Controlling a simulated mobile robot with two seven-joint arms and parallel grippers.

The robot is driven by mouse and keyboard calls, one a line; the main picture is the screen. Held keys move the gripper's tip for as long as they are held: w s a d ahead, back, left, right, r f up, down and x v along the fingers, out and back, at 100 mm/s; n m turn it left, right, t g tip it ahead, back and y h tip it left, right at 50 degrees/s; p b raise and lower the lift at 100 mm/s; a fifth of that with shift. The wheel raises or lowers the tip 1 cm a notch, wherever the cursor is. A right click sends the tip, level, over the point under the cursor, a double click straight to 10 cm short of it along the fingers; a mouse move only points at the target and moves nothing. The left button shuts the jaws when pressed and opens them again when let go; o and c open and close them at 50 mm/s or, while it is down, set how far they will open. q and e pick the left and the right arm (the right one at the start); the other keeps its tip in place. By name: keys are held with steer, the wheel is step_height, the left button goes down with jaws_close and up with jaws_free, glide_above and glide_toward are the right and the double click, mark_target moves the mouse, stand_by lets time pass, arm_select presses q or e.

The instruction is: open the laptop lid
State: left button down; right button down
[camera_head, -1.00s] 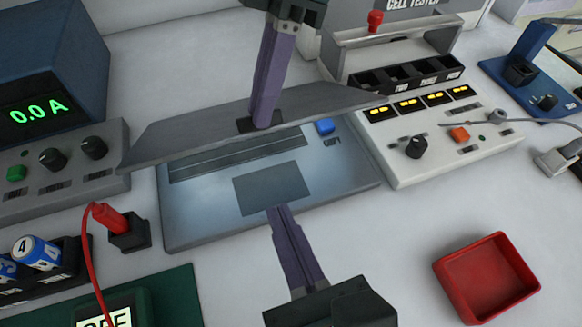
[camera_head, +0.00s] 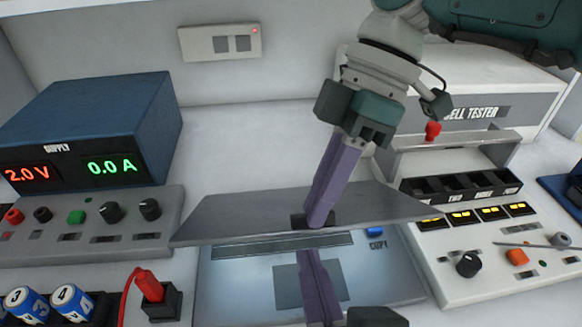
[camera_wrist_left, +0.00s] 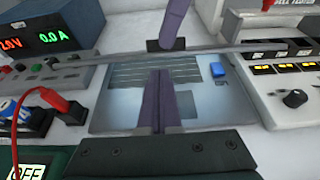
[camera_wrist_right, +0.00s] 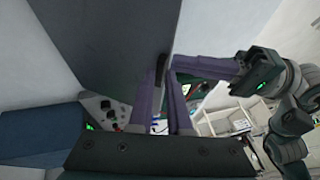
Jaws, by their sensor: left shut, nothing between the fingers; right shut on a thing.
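The laptop's grey lid (camera_head: 250,215) is raised and tilted above its pale base (camera_head: 225,285), hiding the back of the base. A small black tab (camera_wrist_left: 153,45) sits on the lid's edge. My right gripper (camera_head: 318,220) comes down from above and is shut on this tab; the lid fills much of the right wrist view (camera_wrist_right: 110,40). My left gripper (camera_head: 306,255) is shut and empty in front of the lid, over the base near the touchpad (camera_head: 285,287). Whether it touches anything I cannot tell.
A blue supply unit (camera_head: 95,120) with a knob panel (camera_head: 80,230) stands left of the laptop. A cell tester (camera_head: 490,250) stands close on the right. A red plug in a black block (camera_head: 162,300) and blue-white cells (camera_head: 72,300) are at front left.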

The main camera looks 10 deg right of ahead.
steer(key=shift+w+d, duration=0.2)
steer(key=shift+w, duration=0.2)
steer(key=c, duration=1.2)
jaws_free()
steer(key=shift+c, duration=0.2)
steer(key=shift+o, duration=0.7)
steer(key=shift+w+a, duration=0.1)
steer(key=shift+w, duration=0.1)
steer(key=shift+o, duration=0.8)
arm_select(q)
steer(key=shift+w+a+r, duration=0.15)
steer(key=shift+w+r, duration=0.4)
arm_select(e)
steer(key=shift+s, duration=0.1)
steer(key=shift+s+a, duration=0.1)
